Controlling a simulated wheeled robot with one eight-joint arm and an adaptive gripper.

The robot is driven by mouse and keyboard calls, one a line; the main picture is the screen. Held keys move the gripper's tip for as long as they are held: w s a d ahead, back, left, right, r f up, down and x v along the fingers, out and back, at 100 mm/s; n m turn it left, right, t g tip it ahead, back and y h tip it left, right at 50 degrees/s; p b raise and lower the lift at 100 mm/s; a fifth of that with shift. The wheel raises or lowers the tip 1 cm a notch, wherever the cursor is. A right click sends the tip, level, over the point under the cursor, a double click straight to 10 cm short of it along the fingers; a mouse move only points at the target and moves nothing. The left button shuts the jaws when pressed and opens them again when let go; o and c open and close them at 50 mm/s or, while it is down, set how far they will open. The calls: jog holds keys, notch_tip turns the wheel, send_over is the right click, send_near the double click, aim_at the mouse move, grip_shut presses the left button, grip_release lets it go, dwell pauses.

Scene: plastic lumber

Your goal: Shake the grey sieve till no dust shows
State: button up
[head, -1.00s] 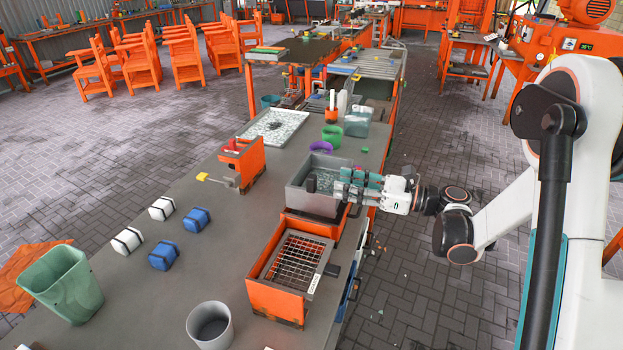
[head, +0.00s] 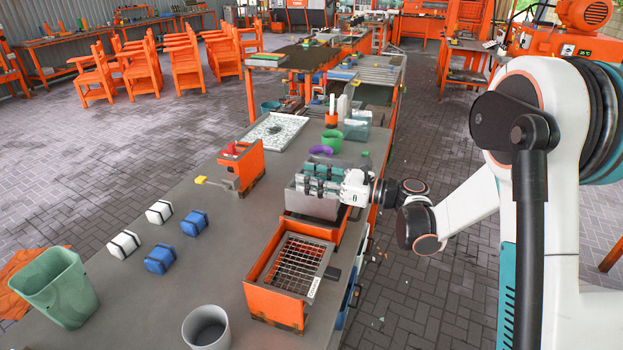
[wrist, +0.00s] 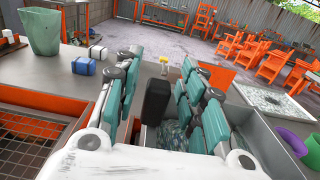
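A grey open box (head: 316,207), which looks like the grey sieve, sits over an orange tray (head: 310,228) at the table's right edge. Its wall (wrist: 252,140) and pale green-grey flakes inside (wrist: 172,136) show in the wrist view; dust cannot be told apart. A black upright grip (wrist: 157,100) stands at the box. My gripper (head: 309,180) is low over the box, covering much of its inside. In the wrist view my gripper (wrist: 157,88) is open, its fingers on either side of the black grip, with a gap visible at the left.
An orange frame with a metal grid (head: 300,262) stands close in front. An orange holder (head: 242,165), white blocks, blue blocks (head: 160,258), a green bin (head: 58,288) and a grey cup (head: 207,327) are on the table. A flake tray (head: 275,133) lies behind.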

grip_shut()
jog(key=w, duration=0.1)
jog(key=w+d, duration=0.1)
jog(key=w, duration=0.2)
jog(key=shift+d, duration=0.3)
jog(key=shift+o, duration=1.7)
grip_release()
jog(key=v, duration=1.2)
